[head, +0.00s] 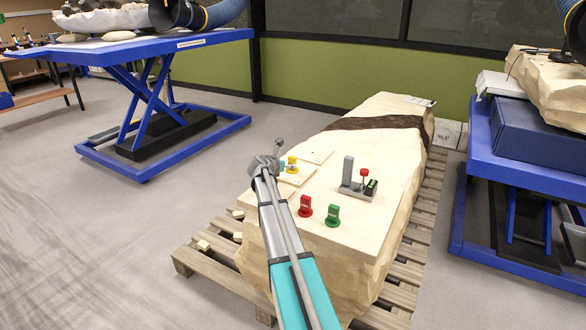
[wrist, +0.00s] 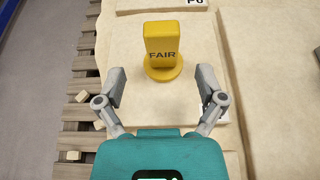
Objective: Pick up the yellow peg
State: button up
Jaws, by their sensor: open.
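The yellow peg (wrist: 160,42) stands upright on a round base and bears the word FAIR. In the wrist view it is ahead of my gripper (wrist: 162,84), between the lines of the two fingers. The fingers are open and apart from it, with nothing between them. In the head view the peg (head: 292,165) stands on the pale stone block (head: 345,225), near its left edge. My gripper (head: 274,160) is just left of it there, and the arm hides some of the block.
A red peg (head: 305,206) and a green peg (head: 333,215) stand nearer the block's front. A grey fixture (head: 348,172) with a red knob (head: 364,173) is to the right. The block lies on a wooden pallet (head: 218,265). Blue lift tables (head: 150,50) stand on both sides.

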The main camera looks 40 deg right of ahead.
aim_at(291, 163)
jog(key=shift+d, duration=0.1)
jog(key=shift+b+x, duration=1)
jog(key=shift+x, duration=1.5)
jog(key=shift+s, duration=0.1)
grip_shut()
